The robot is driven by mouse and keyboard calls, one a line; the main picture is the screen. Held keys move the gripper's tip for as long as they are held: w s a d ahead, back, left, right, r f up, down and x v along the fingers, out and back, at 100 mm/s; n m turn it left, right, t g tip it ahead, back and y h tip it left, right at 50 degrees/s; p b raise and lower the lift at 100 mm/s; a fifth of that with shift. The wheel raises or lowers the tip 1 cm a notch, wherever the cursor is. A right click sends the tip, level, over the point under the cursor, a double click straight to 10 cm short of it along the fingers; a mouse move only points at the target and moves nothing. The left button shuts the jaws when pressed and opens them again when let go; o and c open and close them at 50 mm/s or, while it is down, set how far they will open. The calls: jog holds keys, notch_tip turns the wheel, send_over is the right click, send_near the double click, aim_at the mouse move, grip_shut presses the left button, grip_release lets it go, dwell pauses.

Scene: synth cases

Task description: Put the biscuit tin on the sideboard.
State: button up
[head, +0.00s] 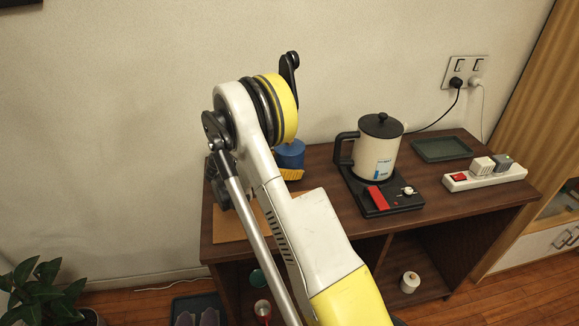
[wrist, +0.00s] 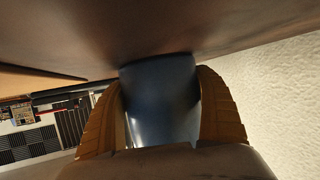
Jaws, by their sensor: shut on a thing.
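The biscuit tin, a plain blue cylinder (head: 289,153), shows behind my arm at the back left of the sideboard (head: 322,190). My gripper (head: 290,174) has ribbed orange-yellow fingers and is shut on it. In the wrist view the fingers (wrist: 161,80) press on both sides of the blue tin (wrist: 160,102). One end of the tin is at or very near the dark brown surface that fills the top of that view. I cannot tell whether it touches. My arm hides part of the tin's surroundings in the head view.
A cream kettle (head: 377,153) on a black base stands right of the tin. A green tray (head: 441,149) and a white power strip (head: 485,178) lie farther right. A tan mat (head: 234,222) lies at the left front. A white jar (head: 409,282) is on the lower shelf.

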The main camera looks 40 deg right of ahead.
jog(key=o, duration=1.4)
jog(key=p+v, duration=0.4)
jog(key=v, duration=0.8)
jog(key=shift+r+p, duration=0.2)
jog(key=shift+p, duration=0.1)
jog(key=s+a+r+n+t+y, duration=0.45)
jog(key=a+r+n, duration=0.25)
jog(key=r+n, duration=0.3)
jog(key=s+a+r+n+t+y, duration=0.1)
jog(key=s+a+n+y, duration=0.2)
jog(key=s+a, duration=0.2)
jog(key=s+a+r+n+t+y, duration=0.2)
jog(key=s+a+n+y, duration=0.1)
jog(key=s+a, duration=0.3)
jog(key=s+a+r+n+t+y, duration=0.1)
jog(key=s+a+n+t+y, duration=0.1)
jog(key=s+a, duration=0.3)
jog(key=shift+s+a+r+n+y, duration=0.15)
jog(key=shift+s+r+n+y, duration=0.3)
jog(key=shift+n, duration=0.45)
jog(key=shift+s+f, duration=0.1)
jog(key=shift+f, duration=0.05)
